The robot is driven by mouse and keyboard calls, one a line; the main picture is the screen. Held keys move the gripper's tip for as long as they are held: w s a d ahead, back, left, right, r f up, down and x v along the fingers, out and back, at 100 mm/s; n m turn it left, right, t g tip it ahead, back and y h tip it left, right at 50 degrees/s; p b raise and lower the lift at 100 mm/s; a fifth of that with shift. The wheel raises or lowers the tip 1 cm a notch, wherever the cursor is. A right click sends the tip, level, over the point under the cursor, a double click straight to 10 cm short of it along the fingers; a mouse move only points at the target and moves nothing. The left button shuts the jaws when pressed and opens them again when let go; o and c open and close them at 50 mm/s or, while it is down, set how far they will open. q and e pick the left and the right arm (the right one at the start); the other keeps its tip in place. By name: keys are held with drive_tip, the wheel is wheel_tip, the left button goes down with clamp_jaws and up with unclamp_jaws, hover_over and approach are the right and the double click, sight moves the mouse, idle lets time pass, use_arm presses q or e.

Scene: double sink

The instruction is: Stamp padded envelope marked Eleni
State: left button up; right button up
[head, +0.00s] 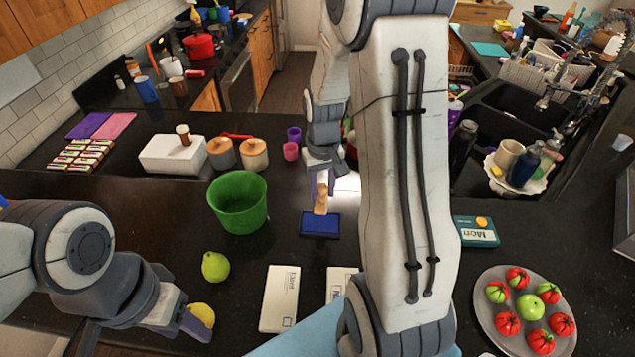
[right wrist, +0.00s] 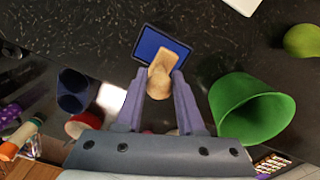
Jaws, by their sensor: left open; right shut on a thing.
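My right gripper (head: 321,182) is shut on a wooden stamp (head: 321,202), held upright over the blue ink pad (head: 319,225). The stamp also shows between the fingers in the right wrist view (right wrist: 160,75), its end over the pad (right wrist: 150,45). I cannot tell whether it touches the pad. A white padded envelope (head: 279,300) lies on the counter in front; its small lettering seems to read Eleni, with a small square outline at one corner. A second white envelope (head: 337,284) beside it is partly hidden by my right arm. My left gripper (head: 194,324) is open at the lower left.
A lemon (head: 203,314) is at my left fingers, a green fruit (head: 215,266) above it. A green bucket (head: 238,203) stands left of the pad. A teal box marked Mori (head: 476,232) and a tomato plate (head: 488,312) lie right. Jars and cups stand behind.

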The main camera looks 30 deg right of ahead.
sight(321, 205)
drive_tip(key=f+b, duration=0.4)
drive_tip(key=f, duration=0.1)
drive_tip(key=shift+w+a+f, duration=0.1)
drive_tip(key=shift+a+f, duration=0.05)
drive_tip(key=shift+a, duration=0.05)
drive_tip(key=shift+f, duration=0.1)
drive_tip(key=shift+f+b, duration=0.5)
drive_tip(key=shift+b, duration=0.05)
idle(0.8)
drive_tip(key=shift+f, duration=0.1)
idle(0.8)
wheel_tip(321, 205, up, 7)
drive_tip(key=p, duration=0.6)
idle(0.4)
